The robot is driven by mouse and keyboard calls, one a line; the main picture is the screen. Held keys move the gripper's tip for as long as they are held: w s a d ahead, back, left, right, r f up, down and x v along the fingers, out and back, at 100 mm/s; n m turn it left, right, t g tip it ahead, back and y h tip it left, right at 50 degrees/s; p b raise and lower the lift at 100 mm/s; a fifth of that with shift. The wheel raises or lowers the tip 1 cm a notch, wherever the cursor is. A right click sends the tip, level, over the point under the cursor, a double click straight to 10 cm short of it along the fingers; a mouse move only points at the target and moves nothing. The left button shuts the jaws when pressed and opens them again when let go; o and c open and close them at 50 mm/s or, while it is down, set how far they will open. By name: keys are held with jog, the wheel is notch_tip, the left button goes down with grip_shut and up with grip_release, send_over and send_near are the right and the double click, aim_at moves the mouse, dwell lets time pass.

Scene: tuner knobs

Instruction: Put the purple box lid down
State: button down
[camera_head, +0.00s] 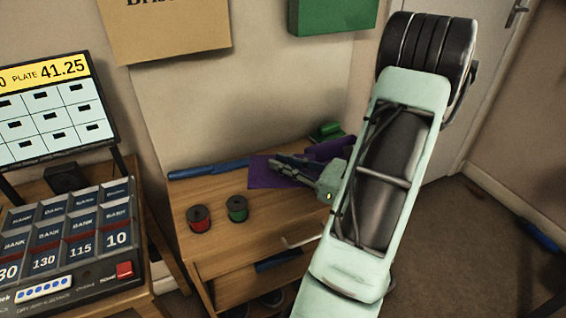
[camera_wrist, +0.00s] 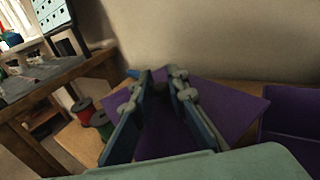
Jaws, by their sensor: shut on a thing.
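The purple lid (camera_head: 264,176) is a flat purple sheet over the back of the small wooden table. It also shows in the wrist view (camera_wrist: 222,106), spreading to both sides of the fingers. My gripper (camera_head: 276,164) is shut on the lid; its two fingers (camera_wrist: 160,84) reach over it in the wrist view. I cannot tell whether the lid touches the tabletop. The purple box (camera_head: 332,148) stands right of the lid, partly hidden behind my arm. Its edge shows at the right of the wrist view (camera_wrist: 290,118).
A red spool (camera_head: 199,218) and a green spool (camera_head: 237,209) stand at the table's front left. A blue tool (camera_head: 207,170) lies along the back left edge. A green object (camera_head: 326,130) is behind the purple box. The tabletop (camera_head: 262,226) is bare right of the spools.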

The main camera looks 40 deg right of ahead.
jog(key=c, duration=1.9)
grip_release()
jog(key=shift+r+p, duration=0.35)
jog(key=shift+r, duration=0.05)
jog(key=p+v, duration=0.2)
jog(key=v, duration=1)
jog(key=shift+f, duration=0.25)
